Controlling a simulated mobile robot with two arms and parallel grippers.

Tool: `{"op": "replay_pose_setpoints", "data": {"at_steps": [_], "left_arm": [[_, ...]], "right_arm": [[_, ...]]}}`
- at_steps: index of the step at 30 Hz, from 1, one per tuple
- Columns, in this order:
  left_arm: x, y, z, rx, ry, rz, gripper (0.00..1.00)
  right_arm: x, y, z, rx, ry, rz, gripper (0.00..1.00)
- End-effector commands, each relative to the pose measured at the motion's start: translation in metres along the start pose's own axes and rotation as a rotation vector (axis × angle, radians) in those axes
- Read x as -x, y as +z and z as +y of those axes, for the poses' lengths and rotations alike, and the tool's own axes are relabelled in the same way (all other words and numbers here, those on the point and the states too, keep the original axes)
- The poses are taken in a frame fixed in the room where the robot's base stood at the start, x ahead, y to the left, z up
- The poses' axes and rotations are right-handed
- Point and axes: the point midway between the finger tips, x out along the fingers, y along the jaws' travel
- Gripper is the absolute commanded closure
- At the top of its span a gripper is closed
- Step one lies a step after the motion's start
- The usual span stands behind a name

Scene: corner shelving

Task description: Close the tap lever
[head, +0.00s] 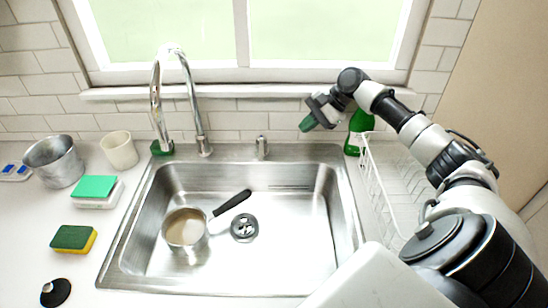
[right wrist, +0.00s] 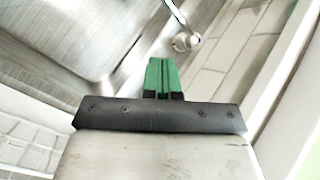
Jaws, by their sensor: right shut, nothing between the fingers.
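The chrome tap (head: 187,60) arches over the back left of the sink, its base on the rear rim. A short upright metal fitting (head: 262,147), which may be the tap lever, stands on the rim to its right. My right gripper (head: 307,123) has green fingertips and is above and right of the fitting, apart from it. In the right wrist view, its green fingers (right wrist: 164,76) are shut and empty. A chrome fitting with a rod (right wrist: 187,42) shows beyond them; I cannot tell which part it is. My left gripper is not in view.
The sink (head: 290,245) holds a pan (head: 186,228). A green bottle (head: 360,125) and white dish rack (head: 395,165) stand on the right. A metal pot (head: 55,160), cup (head: 119,150) and sponges are left. The window sill (head: 240,92) runs behind.

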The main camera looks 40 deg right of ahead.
Motion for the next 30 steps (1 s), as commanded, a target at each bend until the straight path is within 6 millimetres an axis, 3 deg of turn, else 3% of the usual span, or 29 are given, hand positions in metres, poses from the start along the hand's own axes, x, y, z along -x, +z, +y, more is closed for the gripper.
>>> {"op": "replay_pose_setpoints", "data": {"at_steps": [1, 3, 12, 20, 30], "left_arm": [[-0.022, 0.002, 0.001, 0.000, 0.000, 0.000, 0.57], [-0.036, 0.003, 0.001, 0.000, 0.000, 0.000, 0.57], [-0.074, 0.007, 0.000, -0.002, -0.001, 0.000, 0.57], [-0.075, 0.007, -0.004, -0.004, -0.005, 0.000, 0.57], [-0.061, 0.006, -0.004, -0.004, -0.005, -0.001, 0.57]], "right_arm": [[-0.007, -0.006, 0.004, 0.113, -0.003, 0.003, 1.00], [-0.006, -0.006, 0.005, 0.273, -0.003, 0.006, 1.00], [-0.002, -0.004, 0.008, 0.788, 0.000, 0.011, 1.00], [-0.007, -0.002, 0.008, 0.887, 0.002, 0.008, 1.00], [-0.071, -0.001, 0.007, 0.883, -0.001, 0.006, 1.00]]}}
